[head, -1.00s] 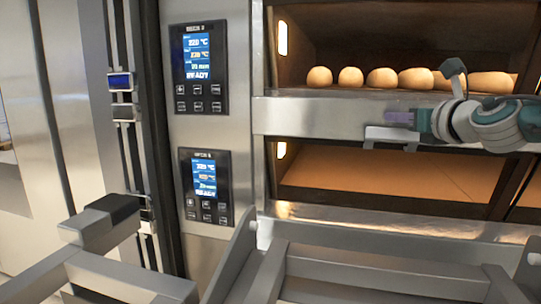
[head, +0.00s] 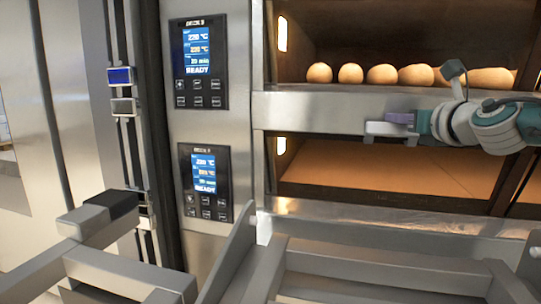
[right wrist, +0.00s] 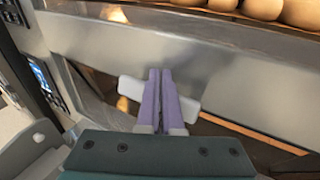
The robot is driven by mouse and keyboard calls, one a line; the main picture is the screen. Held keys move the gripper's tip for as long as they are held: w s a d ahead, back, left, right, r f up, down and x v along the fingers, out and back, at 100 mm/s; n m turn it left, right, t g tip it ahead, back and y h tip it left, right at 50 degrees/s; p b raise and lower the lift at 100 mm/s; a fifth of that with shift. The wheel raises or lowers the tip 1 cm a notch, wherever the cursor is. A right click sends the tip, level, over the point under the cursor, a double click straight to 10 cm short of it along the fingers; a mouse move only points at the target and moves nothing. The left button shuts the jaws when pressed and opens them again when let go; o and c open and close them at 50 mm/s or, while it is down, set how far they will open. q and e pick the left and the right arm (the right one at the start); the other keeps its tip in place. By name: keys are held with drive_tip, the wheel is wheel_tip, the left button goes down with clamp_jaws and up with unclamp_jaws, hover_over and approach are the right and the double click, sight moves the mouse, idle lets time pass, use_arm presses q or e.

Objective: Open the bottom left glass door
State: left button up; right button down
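The bottom left glass door (head: 390,169) covers the lower lit oven deck in the head view, with a bare orange-lit floor behind it. Its short pale handle (head: 388,131) lies across the top of this opening and also shows in the right wrist view (right wrist: 130,88). My right gripper (head: 400,118) comes in from the right at the handle. In the right wrist view its two purple fingers (right wrist: 158,75) lie side by side, pressed together, across the middle of the handle. No bar shows between them; contact with the handle is unclear. My left gripper is not in view.
The upper deck holds several round bread rolls (head: 382,75). Two control panels (head: 200,64) (head: 205,184) stand left of the decks. A grey metal frame with a black-capped bar (head: 108,204) fills the lower foreground.

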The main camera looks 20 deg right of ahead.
sight(398, 135)
drive_tip(key=f, duration=0.1)
drive_tip(key=f+b, duration=0.1)
drive_tip(key=f, duration=0.1)
drive_tip(key=shift+s+a+f, duration=0.15)
drive_tip(key=shift+s+a, duration=0.05)
drive_tip(key=shift+w+d+f+b, duration=0.15)
drive_tip(key=shift+w+f+b, duration=0.1)
drive_tip(key=shift+b, duration=0.5)
drive_tip(key=shift+d+r, duration=0.1)
drive_tip(key=shift+r, duration=0.1)
drive_tip(key=shift+s+r+p, duration=0.2)
drive_tip(key=shift+r+p, duration=0.05)
drive_tip(key=shift+p, duration=0.3)
drive_tip(key=p+v, duration=0.1)
drive_tip(key=v, duration=0.1)
drive_tip(key=p+v, duration=0.1)
drive_tip(key=v, duration=0.1)
drive_tip(key=p+v, duration=0.1)
drive_tip(key=v, duration=0.1)
drive_tip(key=shift+w+r+p, duration=0.1)
drive_tip(key=shift+r+p, duration=0.2)
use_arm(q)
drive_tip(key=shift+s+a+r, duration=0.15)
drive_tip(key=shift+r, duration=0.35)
use_arm(e)
drive_tip(key=shift+s+a, duration=0.25)
drive_tip(key=shift+s, duration=0.2)
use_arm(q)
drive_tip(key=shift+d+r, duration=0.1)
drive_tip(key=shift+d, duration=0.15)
